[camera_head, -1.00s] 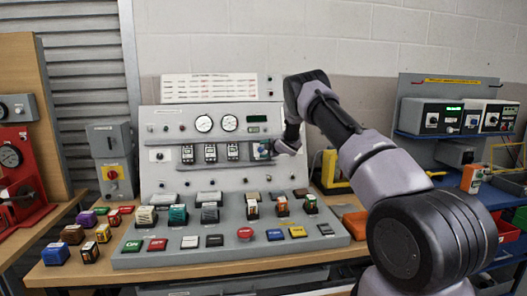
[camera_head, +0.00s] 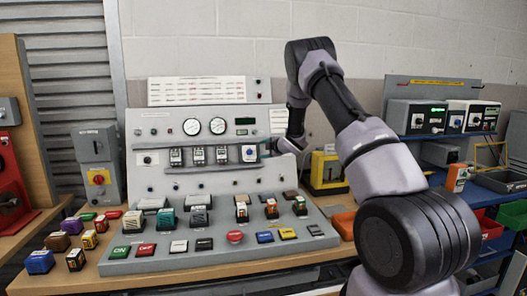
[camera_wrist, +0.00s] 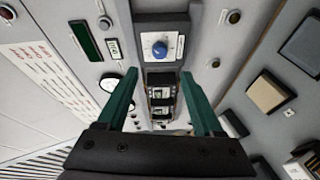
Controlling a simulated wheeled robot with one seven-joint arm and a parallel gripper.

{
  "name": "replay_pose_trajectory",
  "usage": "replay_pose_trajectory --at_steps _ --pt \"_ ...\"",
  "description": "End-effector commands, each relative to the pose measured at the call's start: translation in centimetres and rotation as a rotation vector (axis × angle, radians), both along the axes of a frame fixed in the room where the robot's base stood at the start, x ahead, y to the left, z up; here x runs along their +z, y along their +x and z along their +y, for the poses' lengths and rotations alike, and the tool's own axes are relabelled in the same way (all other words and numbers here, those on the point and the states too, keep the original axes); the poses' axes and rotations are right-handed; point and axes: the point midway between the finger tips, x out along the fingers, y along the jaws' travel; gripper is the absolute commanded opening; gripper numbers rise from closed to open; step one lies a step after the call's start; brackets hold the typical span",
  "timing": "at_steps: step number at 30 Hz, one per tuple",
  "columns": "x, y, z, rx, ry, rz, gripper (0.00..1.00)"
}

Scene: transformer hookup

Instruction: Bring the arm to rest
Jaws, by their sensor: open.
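My gripper (camera_head: 288,145) is at the right end of the upper shelf of the grey control panel (camera_head: 150,205). In the wrist view its two green fingers (camera_wrist: 160,73) are spread apart with nothing held between them. A module with a blue knob (camera_wrist: 160,49) sits in the panel's row, beyond the fingertips and apart from them. The same module (camera_head: 249,153) shows in the head view just left of my gripper. My arm (camera_head: 375,160) reaches up from the lower right and bends down toward the panel. The fingers themselves are too small to make out in the head view.
Several coloured blocks (camera_head: 41,262) stand on the wooden bench left of the panel. A yellow device (camera_head: 327,170) and an orange bin (camera_head: 343,224) are near my arm. A blue shelf with meters (camera_head: 417,117) stands at the right. The wall above is clear.

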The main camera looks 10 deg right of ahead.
Motion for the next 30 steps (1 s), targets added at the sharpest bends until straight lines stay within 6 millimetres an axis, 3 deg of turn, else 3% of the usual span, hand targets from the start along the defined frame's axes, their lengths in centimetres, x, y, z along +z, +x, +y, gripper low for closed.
replay_pose_trajectory --at_steps 11,14,17,23,30 --pt "0.4 -0.2 -0.2 -0.007 0.005 0.001 0.68" --pt "2.5 -0.5 -0.9 -0.056 0.034 0.01 0.68" --pt "6.5 -1.5 -2.5 -0.159 0.1 0.035 0.68" --pt "15.7 -7.0 -6.1 -0.433 0.322 0.129 0.68" --pt "23.0 -17.5 -8.3 -0.712 0.619 0.272 0.68"
